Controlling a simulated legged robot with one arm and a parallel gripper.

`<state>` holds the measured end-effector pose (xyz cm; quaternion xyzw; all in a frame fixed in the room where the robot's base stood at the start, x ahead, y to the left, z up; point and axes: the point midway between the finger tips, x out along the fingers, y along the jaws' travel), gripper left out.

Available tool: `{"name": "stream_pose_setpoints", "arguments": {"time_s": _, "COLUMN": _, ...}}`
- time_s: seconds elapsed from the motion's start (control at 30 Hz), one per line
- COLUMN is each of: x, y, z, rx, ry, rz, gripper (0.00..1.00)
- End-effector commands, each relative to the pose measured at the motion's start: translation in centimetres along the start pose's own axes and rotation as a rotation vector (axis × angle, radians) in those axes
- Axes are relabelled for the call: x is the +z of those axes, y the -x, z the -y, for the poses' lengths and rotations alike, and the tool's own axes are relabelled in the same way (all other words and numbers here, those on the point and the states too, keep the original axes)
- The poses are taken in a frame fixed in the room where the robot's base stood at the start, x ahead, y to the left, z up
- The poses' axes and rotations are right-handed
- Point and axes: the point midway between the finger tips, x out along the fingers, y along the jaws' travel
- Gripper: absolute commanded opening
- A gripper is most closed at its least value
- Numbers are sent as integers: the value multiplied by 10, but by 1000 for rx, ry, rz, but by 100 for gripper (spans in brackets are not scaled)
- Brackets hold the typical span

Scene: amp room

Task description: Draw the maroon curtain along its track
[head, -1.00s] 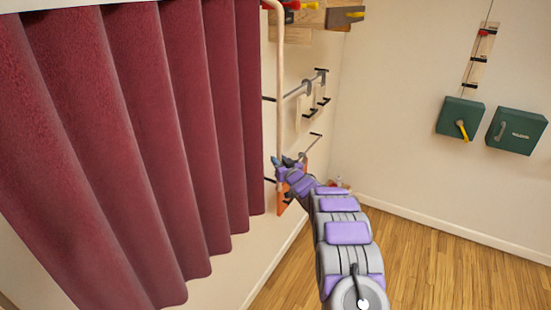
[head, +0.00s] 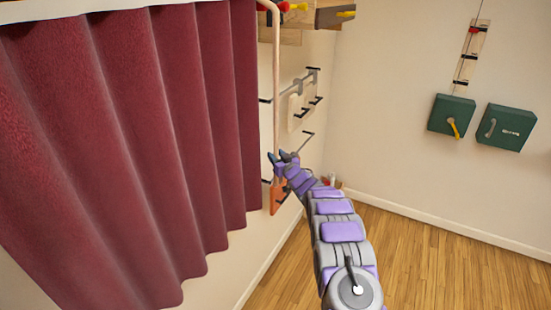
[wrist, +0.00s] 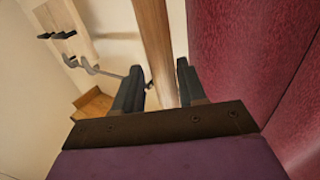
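The maroon curtain (head: 150,130) hangs in deep folds across the left of the head view, and fills the right of the wrist view (wrist: 250,60). A light wooden pole (head: 276,80) hangs upright just right of the curtain's near-right edge. My gripper (head: 278,157) is at the pole's lower part, to the right of the curtain. In the wrist view, its two dark fingers stand apart, with the pole (wrist: 154,45) running between or just beyond them. I cannot tell whether either finger touches it.
Wall hooks and a pale board (head: 303,100) are on the wall behind the pole. An orange piece (head: 279,195) is below my gripper. Two green boxes, one with a yellow lever (head: 452,115) and one with a grey handle (head: 508,128), are on the right wall. The wooden floor (head: 400,260) is clear.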

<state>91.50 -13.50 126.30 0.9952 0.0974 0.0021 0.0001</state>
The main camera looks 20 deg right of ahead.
Motion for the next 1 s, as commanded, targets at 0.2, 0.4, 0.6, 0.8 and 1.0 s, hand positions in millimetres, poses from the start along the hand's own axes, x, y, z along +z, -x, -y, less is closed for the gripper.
{"name": "stream_pose_setpoints", "arguments": {"time_s": 0.2, "x": 1, "y": 2, "z": 2, "rx": 0, "ry": -1, "rz": 3, "gripper": 45}}
{"name": "stream_pose_setpoints", "arguments": {"time_s": 0.4, "x": 1, "y": 4, "z": 3, "rx": -1, "ry": 1, "rz": 4, "gripper": 45}}
{"name": "stream_pose_setpoints", "arguments": {"time_s": 0.6, "x": 3, "y": 16, "z": 2, "rx": -1, "ry": -1, "rz": 9, "gripper": 45}}
{"name": "stream_pose_setpoints", "arguments": {"time_s": 0.8, "x": 3, "y": 37, "z": 1, "rx": 1, "ry": -3, "rz": 7, "gripper": 45}}
{"name": "stream_pose_setpoints", "arguments": {"time_s": 1.0, "x": 2, "y": 60, "z": 0, "rx": 1, "ry": -3, "rz": 4, "gripper": 45}}
